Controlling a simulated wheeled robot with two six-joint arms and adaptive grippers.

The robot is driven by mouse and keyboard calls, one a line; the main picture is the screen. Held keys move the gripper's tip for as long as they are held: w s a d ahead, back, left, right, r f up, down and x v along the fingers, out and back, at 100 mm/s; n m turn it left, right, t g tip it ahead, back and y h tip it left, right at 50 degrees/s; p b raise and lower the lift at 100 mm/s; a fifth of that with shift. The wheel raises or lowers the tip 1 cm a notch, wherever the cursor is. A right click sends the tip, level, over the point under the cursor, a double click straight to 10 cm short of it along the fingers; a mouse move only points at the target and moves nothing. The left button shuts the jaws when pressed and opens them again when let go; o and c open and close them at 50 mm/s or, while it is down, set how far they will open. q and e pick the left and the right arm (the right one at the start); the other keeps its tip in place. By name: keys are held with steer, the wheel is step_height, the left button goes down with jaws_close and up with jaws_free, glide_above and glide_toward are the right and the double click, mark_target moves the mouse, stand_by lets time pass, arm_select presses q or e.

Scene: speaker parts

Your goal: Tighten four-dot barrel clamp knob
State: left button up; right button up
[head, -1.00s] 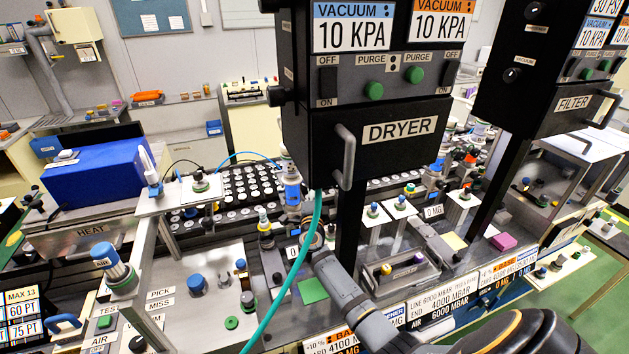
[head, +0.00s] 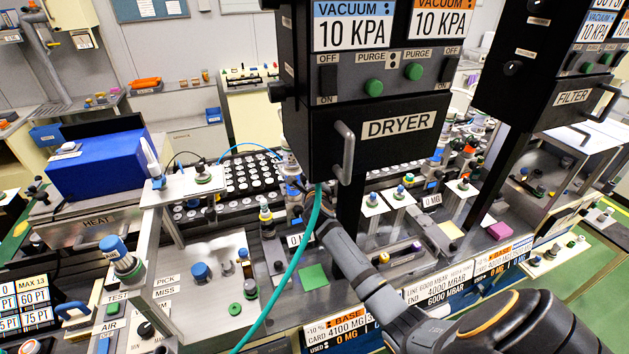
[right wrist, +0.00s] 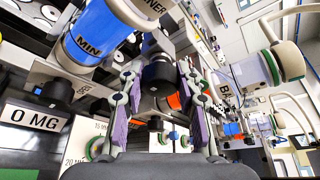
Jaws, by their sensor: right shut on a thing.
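My right gripper (right wrist: 160,92) has its two purple-padded fingers on either side of a dark round knob (right wrist: 160,70) in the right wrist view, and it is shut on that knob. No dots can be made out on the knob. A blue barrel (right wrist: 92,38) with lettering starting "MIN" lies just up and left of the fingers. In the head view my right arm reaches in from the lower right to the bench behind the green hose. The gripper's tips and the knob are largely hidden there. My left gripper is not in view.
The black DRYER box (head: 380,140) hangs over the work spot, with the green hose (head: 300,265) running down in front. A tray of round white parts (head: 245,175) lies behind. A blue-capped cylinder (head: 115,250) stands at left. A green pad (head: 314,276) lies nearby.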

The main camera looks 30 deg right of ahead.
steer(key=shift+s+f+m+y, duration=0.1)
steer(key=shift+f+m+y, duration=0.1)
steer(key=shift+m+y, duration=0.45)
steer(key=shift+m, duration=0.25)
steer(key=o, duration=1)
steer(key=shift+o, duration=0.9)
steer(key=shift+r, duration=0.1)
